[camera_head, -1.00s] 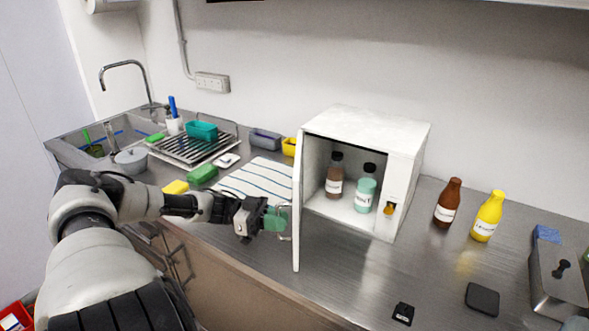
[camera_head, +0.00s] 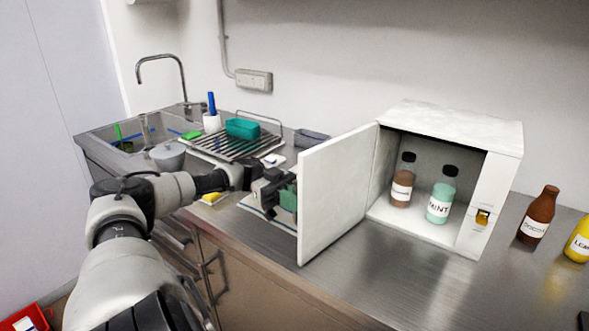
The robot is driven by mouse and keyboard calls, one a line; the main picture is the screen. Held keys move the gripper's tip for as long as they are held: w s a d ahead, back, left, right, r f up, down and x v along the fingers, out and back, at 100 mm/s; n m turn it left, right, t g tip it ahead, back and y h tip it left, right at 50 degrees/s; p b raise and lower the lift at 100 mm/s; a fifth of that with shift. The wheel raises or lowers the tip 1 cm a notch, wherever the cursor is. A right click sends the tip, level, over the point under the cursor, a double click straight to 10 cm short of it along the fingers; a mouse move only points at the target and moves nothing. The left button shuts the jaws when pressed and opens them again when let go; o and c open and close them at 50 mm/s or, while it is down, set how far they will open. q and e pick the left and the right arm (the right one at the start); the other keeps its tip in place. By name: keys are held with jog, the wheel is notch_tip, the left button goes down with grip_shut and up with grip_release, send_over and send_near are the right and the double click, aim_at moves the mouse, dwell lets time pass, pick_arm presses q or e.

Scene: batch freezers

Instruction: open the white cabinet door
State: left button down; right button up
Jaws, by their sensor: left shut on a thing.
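The white cabinet (camera_head: 450,118) stands on the steel counter against the wall. Its white door (camera_head: 338,190) is swung wide open to the left, hinged on the cabinet's left side. Inside stand a brown bottle (camera_head: 402,188) and a mint-green bottle (camera_head: 440,203), both upright with dark caps. My left gripper (camera_head: 284,195) is at the door's outer face, on its left, shut on the door handle; the handle itself is mostly hidden behind the fingers and the door. My right gripper is not in view.
A brown bottle (camera_head: 537,215) and a yellow bottle (camera_head: 579,240) stand right of the cabinet. A dish rack (camera_head: 232,145), a teal container (camera_head: 242,128) and a sink (camera_head: 130,140) are at the left. The counter before the cabinet is clear.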

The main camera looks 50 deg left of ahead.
pick_arm(q)
jog(key=shift+a, duration=0.2)
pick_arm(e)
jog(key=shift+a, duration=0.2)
pick_arm(q)
jog(key=c, duration=1.2)
grip_release()
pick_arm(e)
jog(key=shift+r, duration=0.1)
